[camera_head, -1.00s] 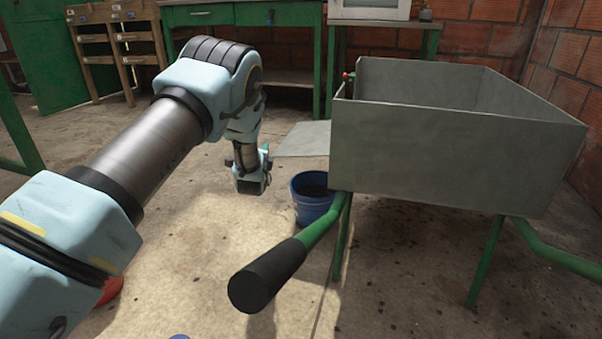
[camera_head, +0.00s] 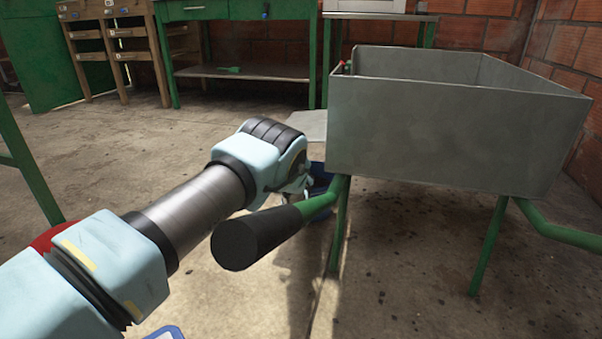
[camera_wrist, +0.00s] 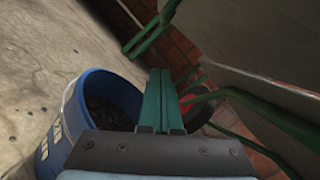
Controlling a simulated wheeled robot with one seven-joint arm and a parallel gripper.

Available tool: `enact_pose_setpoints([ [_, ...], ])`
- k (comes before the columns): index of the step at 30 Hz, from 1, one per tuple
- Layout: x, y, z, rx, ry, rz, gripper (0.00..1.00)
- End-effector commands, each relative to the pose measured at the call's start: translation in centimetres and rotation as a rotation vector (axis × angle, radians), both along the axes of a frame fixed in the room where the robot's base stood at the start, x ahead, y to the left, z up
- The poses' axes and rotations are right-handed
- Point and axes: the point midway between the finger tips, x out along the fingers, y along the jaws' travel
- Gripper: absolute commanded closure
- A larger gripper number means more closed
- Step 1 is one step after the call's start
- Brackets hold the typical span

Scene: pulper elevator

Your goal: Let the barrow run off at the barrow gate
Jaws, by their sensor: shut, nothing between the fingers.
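The barrow (camera_head: 455,135) is a grey metal box on green legs, at the right in the head view. Its black-gripped handle (camera_head: 250,236) points toward me. A flat grey plate (camera_head: 308,125) sticks out left of the barrow. In the wrist view my gripper (camera_wrist: 160,75) is shut and empty, beside a blue bucket (camera_wrist: 75,135) with dark contents. The bucket is mostly hidden in the head view (camera_head: 320,178).
Green bars (camera_wrist: 262,112) and a red round part (camera_wrist: 196,103) lie close to the gripper in the wrist view. A green bench (camera_head: 245,73) and wooden drawers (camera_head: 115,45) stand at the back. The floor at left centre is clear.

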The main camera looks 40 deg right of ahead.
Motion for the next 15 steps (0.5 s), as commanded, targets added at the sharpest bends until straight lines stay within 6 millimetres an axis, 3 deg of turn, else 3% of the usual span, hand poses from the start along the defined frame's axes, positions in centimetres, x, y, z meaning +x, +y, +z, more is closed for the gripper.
enact_pose_setpoints([
  [9, 3.6, -3.6, 0.5, -0.004, 0.0, 0.001, 1.0],
  [15, 4.8, -2.6, 2.4, -0.002, 0.002, 0.001, 1.0],
])
